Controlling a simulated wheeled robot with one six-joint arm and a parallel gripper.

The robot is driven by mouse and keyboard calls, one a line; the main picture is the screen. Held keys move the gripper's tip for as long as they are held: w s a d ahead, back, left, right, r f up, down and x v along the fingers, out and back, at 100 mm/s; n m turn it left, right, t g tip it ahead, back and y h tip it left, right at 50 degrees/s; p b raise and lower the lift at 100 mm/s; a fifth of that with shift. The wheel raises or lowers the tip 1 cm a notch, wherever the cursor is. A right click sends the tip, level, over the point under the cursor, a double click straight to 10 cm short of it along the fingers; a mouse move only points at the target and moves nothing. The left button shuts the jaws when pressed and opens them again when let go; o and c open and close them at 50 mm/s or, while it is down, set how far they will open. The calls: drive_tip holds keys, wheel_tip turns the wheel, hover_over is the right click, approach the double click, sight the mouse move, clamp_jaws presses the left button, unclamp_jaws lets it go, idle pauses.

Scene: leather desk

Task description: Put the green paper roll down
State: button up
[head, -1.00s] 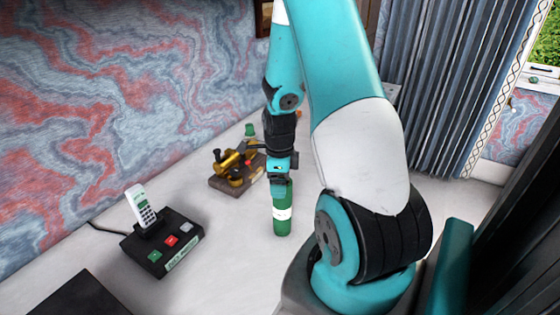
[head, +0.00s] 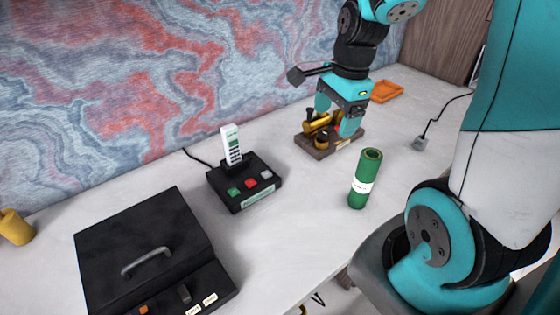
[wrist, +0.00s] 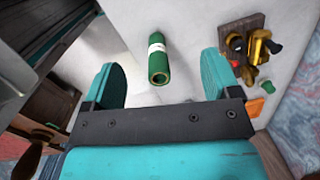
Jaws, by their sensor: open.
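The green paper roll (head: 371,167) with a white band stands upright on the pale desk, near its front edge. In the wrist view the roll (wrist: 158,66) shows its hollow end, beyond and between my fingers. My gripper (head: 337,118) is open and empty. It is apart from the roll, up and to the left of it in the head view, and overlaps the brass device behind it.
The brass device on a wooden base (head: 322,146) stands behind the roll. A black phone dock (head: 258,188) with a white handset and a black case (head: 140,235) are to the left. An orange tray (head: 386,91) lies farther back. Bare desk surrounds the roll.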

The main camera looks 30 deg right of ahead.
drive_tip(key=s+a+r+n+y, duration=0.1)
drive_tip(key=s+a+r+n, duration=0.1)
drive_tip(key=s+a+n, duration=0.2)
drive_tip(key=s+a+r+n+y, duration=0.1)
drive_tip(key=s+a+n, duration=0.3)
drive_tip(key=a+n, duration=0.7)
drive_tip(key=s+a+r+n+g+y, duration=0.1)
drive_tip(key=s+a+r+n, duration=0.3)
drive_tip(key=a+n, duration=0.3)
drive_tip(key=s+n, duration=0.1)
drive_tip(key=n, duration=0.3)
drive_tip(key=shift+a+n, duration=0.3)
drive_tip(key=shift+a, duration=0.1)
